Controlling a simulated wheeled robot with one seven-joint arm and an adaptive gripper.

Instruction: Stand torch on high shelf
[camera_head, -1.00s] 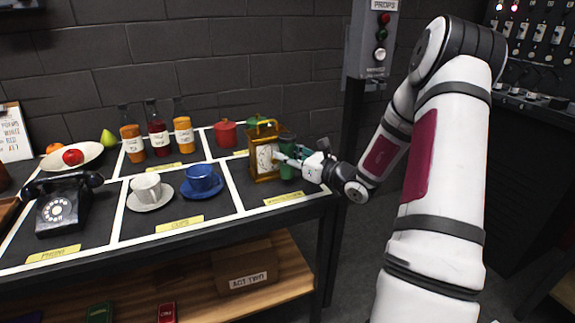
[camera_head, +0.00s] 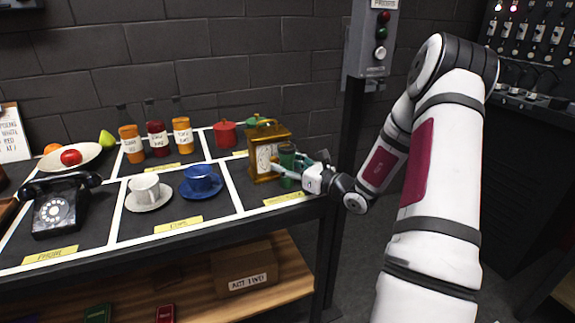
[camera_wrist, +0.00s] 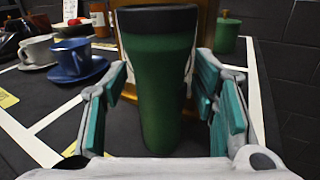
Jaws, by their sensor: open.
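A green, tapered cylinder with a black top (camera_head: 287,158) stands upright at the right end of the prop table, beside the gold clock; I cannot tell for certain that it is the torch. In the wrist view the green cylinder (camera_wrist: 166,80) fills the middle. My gripper (camera_wrist: 162,85) is open, with one teal-padded finger on each side of it. Gaps show between the fingers and the cylinder. In the head view my gripper (camera_head: 295,172) reaches in from the right, low over the table. No high shelf is identifiable.
The gold clock (camera_head: 266,150) is close behind and left of the cylinder. A red pot (camera_head: 225,134), blue cup (camera_head: 201,180), white cup (camera_head: 144,188), bottles and a black phone (camera_head: 60,207) share the table. A box (camera_head: 244,268) sits on the lower shelf. A post (camera_head: 347,130) stands right.

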